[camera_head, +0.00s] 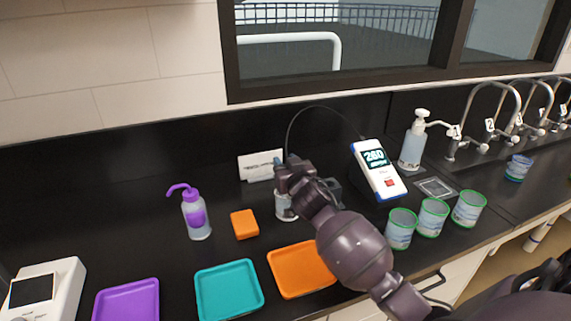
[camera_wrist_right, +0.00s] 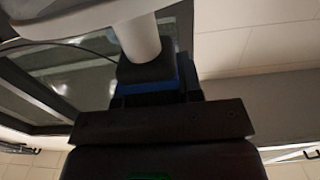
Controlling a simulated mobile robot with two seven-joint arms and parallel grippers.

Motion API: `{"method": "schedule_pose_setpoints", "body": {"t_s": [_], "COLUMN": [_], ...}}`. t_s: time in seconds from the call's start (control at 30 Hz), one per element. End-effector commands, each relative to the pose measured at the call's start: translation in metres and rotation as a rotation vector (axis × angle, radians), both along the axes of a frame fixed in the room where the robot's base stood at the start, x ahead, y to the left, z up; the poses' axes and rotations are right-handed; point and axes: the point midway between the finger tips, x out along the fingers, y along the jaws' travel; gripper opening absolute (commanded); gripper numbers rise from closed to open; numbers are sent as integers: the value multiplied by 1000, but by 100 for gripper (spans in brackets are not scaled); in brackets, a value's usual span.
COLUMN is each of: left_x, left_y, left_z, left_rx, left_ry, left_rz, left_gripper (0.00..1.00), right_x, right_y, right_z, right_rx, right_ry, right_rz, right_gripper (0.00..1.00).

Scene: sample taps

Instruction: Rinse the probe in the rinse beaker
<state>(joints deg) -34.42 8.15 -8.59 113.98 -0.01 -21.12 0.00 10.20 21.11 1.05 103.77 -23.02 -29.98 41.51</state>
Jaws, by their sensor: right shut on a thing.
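My right gripper (camera_head: 282,180) is shut on the probe (camera_head: 278,161), whose blue-grey top shows above the fingers. A thin dark cable arcs from the probe to the meter (camera_head: 378,168), which has a lit screen. A small clear beaker (camera_head: 284,208), likely the rinse beaker, stands right below the gripper. The gripper and arm cover part of it, so I cannot tell whether the probe's tip is inside. In the right wrist view, a dark and blue block (camera_wrist_right: 150,78) sits at the jaws with a pale cylinder beyond it. My left gripper is not in view.
A purple-capped wash bottle (camera_head: 196,215) and an orange block (camera_head: 244,224) stand to the left. Purple (camera_head: 127,300), teal (camera_head: 229,290) and orange trays (camera_head: 300,270) line the front. Three green-rimmed cups (camera_head: 433,218), a soap bottle (camera_head: 413,145) and taps (camera_head: 482,115) are at right.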

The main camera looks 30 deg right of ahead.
Motion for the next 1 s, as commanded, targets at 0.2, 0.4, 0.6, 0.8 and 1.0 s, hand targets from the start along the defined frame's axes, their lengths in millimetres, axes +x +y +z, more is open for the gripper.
{"method": "schedule_pose_setpoints", "body": {"t_s": [0.2,0.4,0.6,0.8,1.0], "left_x": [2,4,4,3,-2], "left_y": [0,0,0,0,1], "left_z": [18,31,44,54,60], "left_rx": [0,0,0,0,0], "left_ry": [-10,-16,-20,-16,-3], "left_rz": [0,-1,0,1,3], "left_gripper": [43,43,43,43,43], "right_x": [0,0,0,0,0], "right_y": [0,0,0,0,0], "right_z": [18,29,42,54,67], "right_rx": [1,1,0,1,1], "right_ry": [-3,-2,-2,-1,-1], "right_rz": [0,0,0,0,0], "right_gripper": [13,13,13,13,13]}}
